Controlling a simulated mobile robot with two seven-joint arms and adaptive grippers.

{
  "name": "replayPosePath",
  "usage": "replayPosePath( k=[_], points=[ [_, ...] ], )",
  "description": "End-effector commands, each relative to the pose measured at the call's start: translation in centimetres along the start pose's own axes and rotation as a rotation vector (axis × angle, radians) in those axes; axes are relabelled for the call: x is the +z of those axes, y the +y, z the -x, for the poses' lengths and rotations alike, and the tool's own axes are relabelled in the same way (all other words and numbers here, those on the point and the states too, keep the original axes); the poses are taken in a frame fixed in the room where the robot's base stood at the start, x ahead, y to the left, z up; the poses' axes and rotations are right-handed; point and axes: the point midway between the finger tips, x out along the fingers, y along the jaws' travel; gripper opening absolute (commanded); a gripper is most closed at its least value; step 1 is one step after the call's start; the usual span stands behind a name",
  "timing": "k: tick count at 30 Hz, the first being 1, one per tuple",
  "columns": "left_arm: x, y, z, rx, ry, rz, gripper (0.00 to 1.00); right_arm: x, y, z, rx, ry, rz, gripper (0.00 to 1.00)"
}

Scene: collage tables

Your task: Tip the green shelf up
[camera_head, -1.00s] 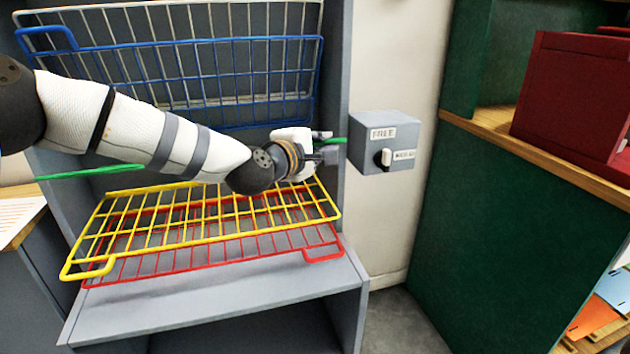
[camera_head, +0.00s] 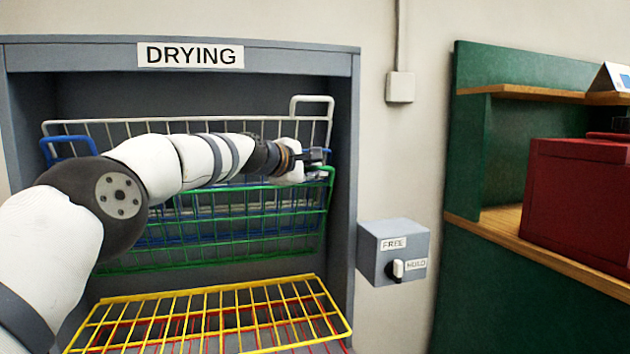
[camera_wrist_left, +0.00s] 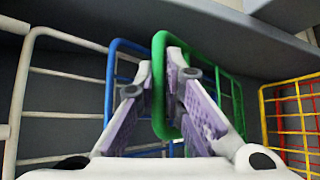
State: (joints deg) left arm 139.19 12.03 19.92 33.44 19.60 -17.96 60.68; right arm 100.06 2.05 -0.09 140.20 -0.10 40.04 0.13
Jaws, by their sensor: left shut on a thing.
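The green shelf (camera_head: 262,228) is a wire rack tipped up steeply inside the grey drying cabinet, in front of the blue and white racks. My left gripper (camera_head: 318,163) is at its upper right corner. In the left wrist view my left gripper (camera_wrist_left: 172,95) is shut on the green shelf's handle loop (camera_wrist_left: 161,60), which passes between the two fingers. My left arm hides the upper left part of the green shelf. My right gripper is not in view.
The blue rack (camera_head: 72,146) and white rack (camera_head: 85,125) stand tipped up behind. The yellow rack (camera_head: 240,292) lies low in front, above the red rack (camera_head: 335,348). A grey switch box (camera_head: 372,258) marked FREE and HOLD is on the wall to the right.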

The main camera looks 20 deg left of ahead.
Motion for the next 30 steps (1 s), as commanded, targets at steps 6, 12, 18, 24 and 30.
replayPosePath(
  k=[6, 12, 18, 24, 30],
  points=[
    [-0.15, 0.01, -0.22, -0.004, 0.001, 0.002, 0.0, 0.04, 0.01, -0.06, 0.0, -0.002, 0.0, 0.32],
    [-0.19, -0.03, -0.24, -0.005, 0.001, 0.003, 0.0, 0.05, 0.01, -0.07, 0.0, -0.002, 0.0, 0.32],
    [-0.22, -0.06, -0.24, -0.006, 0.002, 0.002, 0.25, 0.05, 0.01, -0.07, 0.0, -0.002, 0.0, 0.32],
    [-0.22, -0.04, -0.23, -0.006, 0.002, 0.001, 0.29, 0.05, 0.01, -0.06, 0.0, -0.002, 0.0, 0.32],
    [-0.23, 0.02, -0.2, -0.005, 0.002, 0.0, 0.29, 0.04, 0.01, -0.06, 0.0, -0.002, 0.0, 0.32]
  ],
)
